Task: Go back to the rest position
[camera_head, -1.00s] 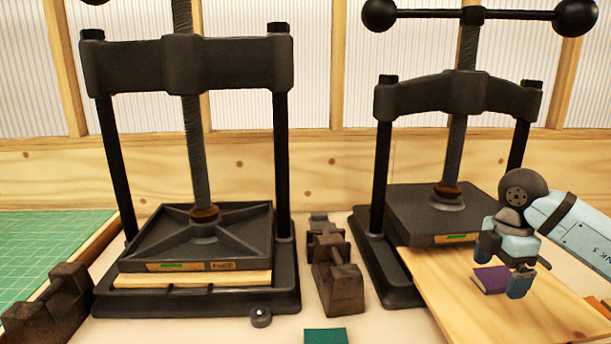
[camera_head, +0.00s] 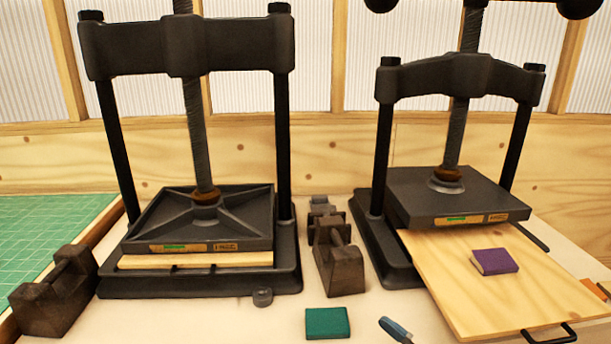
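Neither of my grippers shows in the head view now. A small purple book (camera_head: 495,261) lies flat on the wooden board (camera_head: 455,290) that sticks out from the right press (camera_head: 455,197), with nothing holding it. A small green book (camera_head: 328,323) lies on the table in front, between the two presses. The left press (camera_head: 205,220) stands with its black plate lowered over a pale wooden board (camera_head: 195,260).
Dark wooden stands (camera_head: 338,265) sit between the presses, and another dark stand (camera_head: 55,292) is at the far left by a green cutting mat (camera_head: 40,235). A blue-handled tool (camera_head: 395,329) lies at the front edge. A black handle (camera_head: 550,334) is on the board's front.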

